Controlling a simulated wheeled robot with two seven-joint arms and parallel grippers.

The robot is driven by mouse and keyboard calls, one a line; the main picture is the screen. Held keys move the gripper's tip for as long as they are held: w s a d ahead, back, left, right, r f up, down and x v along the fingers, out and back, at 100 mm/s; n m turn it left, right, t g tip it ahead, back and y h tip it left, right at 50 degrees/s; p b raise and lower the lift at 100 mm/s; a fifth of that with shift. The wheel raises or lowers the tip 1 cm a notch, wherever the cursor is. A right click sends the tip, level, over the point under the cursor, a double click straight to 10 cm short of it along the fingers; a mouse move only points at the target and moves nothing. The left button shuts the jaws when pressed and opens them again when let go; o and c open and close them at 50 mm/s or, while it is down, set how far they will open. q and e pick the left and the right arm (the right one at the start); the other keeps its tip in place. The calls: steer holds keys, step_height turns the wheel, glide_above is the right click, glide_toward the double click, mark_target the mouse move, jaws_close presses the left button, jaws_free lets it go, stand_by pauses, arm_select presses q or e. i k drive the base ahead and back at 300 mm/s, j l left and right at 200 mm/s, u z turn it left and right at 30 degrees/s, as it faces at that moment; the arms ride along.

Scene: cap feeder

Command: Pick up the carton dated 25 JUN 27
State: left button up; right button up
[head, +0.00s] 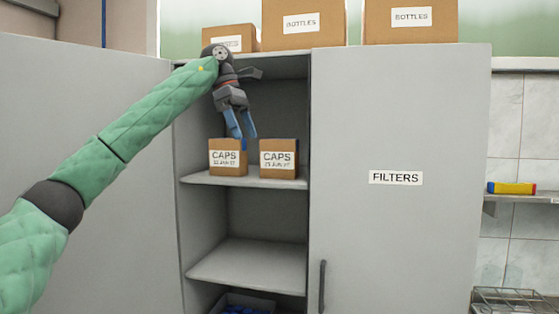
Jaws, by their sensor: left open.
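Two small brown cartons labelled CAPS stand side by side on the upper shelf (200,180) of the open cabinet, a left carton (228,171) and a right carton (284,171). Each has a date line under CAPS, too small to read surely, so I cannot tell which is dated 25 JUN 27. My left gripper (242,136) points down with its blue fingers apart and empty. Its tips are at about the height of the carton tops, over the gap and close to the left carton's upper right corner. Whether it touches is unclear. My right gripper is not in view.
The closed FILTERS door (400,230) bounds the opening on the right, and an open door (110,75) stands at left. BOTTLES boxes (411,22) sit on top. A lower shelf (250,265) is empty; a bin (243,302) with blue items is below.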

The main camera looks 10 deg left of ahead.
mark_target(278, 158)
steer(key=i, duration=1)
